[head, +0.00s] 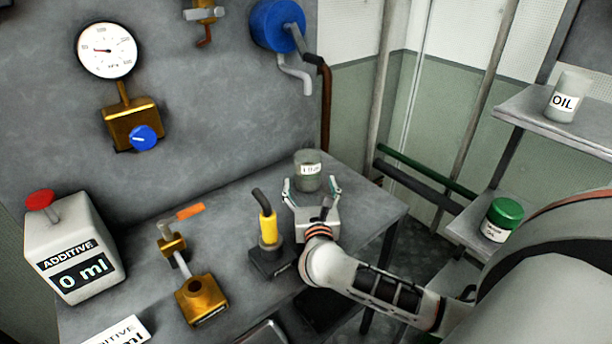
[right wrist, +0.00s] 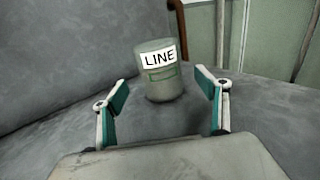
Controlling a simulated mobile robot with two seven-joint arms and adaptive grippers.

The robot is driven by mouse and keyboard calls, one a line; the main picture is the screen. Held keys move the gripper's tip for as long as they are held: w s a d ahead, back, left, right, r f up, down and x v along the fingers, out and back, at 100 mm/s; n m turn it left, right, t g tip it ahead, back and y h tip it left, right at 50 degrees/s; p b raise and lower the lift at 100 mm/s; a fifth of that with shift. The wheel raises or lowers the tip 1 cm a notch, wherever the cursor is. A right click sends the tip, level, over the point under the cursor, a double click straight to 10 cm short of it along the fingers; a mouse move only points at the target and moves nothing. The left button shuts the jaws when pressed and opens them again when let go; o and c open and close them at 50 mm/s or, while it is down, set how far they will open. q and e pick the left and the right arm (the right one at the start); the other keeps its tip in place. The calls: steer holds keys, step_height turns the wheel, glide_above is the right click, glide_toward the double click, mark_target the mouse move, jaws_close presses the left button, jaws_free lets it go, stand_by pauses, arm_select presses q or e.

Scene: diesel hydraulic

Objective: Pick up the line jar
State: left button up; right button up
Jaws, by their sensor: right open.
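The line jar (head: 308,180) is a grey-green cylinder with a white label, standing upright near the back right of the grey workbench. In the right wrist view the jar (right wrist: 159,82) has the label "LINE" and stands just ahead of the fingers. My right gripper (head: 312,190) is open, its two fingers pointing at the jar from the front. In the right wrist view the gripper (right wrist: 163,95) has one finger on each side of the jar's lower part, with gaps on both sides. My left gripper is not in view.
A yellow-handled tool (head: 267,226) stands on a dark base close left of my right gripper. Brass fittings (head: 201,298) and an additive container (head: 74,250) are further left. An oil jar (head: 567,97) and a green-lidded jar (head: 502,220) sit on shelves at right.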

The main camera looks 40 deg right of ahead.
steer(key=shift+w+d+r, duration=0.1)
steer(key=shift+w+d, duration=0.15)
steer(key=shift+w, duration=0.15)
steer(key=x, duration=0.6)
steer(key=shift+w+d, duration=0.15)
steer(key=shift+w, duration=0.15)
steer(key=c, duration=1.3)
